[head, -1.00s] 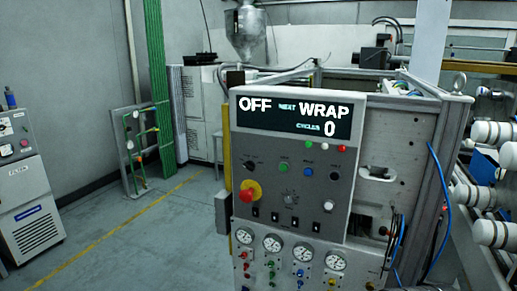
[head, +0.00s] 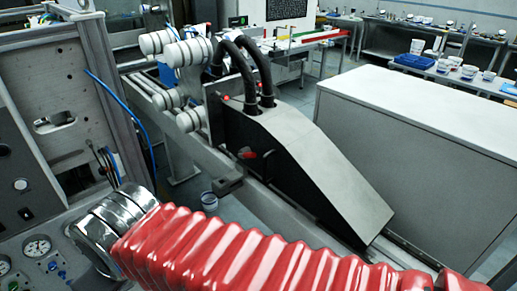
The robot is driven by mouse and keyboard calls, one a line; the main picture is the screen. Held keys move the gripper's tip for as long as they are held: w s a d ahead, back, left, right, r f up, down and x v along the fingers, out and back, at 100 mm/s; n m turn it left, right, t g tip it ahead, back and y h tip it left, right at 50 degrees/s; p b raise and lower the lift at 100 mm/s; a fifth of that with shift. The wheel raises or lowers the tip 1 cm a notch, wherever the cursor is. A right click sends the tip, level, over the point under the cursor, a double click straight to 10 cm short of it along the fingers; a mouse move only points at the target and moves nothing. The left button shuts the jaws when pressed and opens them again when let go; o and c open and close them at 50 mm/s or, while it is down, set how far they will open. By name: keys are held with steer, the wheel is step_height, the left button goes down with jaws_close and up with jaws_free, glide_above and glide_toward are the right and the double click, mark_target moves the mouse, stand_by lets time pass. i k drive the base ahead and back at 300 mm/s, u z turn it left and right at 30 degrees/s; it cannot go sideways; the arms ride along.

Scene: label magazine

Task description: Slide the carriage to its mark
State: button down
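A black housing with a sloped grey cover (head: 320,165) stands on a long metal rail beam (head: 275,212) in the middle of the head view. White rollers (head: 190,52) and two thick black hoses (head: 240,68) are at its back left end. A red knob (head: 246,153) is on its near side. A small dark block (head: 228,187) sits on the beam in front of it. I cannot tell which of these parts is the carriage, and no mark can be made out. My gripper is not in view. My red ribbed arm sleeve crosses the foreground and hides part of the beam.
The control cabinet (head: 50,75) with gauges (head: 37,246) stands at the left, with a blue cable (head: 128,112) beside it. A large grey cabinet (head: 410,140) is behind the housing at the right. Benches with cups (head: 455,68) are further back.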

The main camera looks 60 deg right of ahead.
mark_target(295, 157)
steer(key=z, duration=0.5)
steer(key=i, duration=0.65)
steer(key=z, duration=0.85)
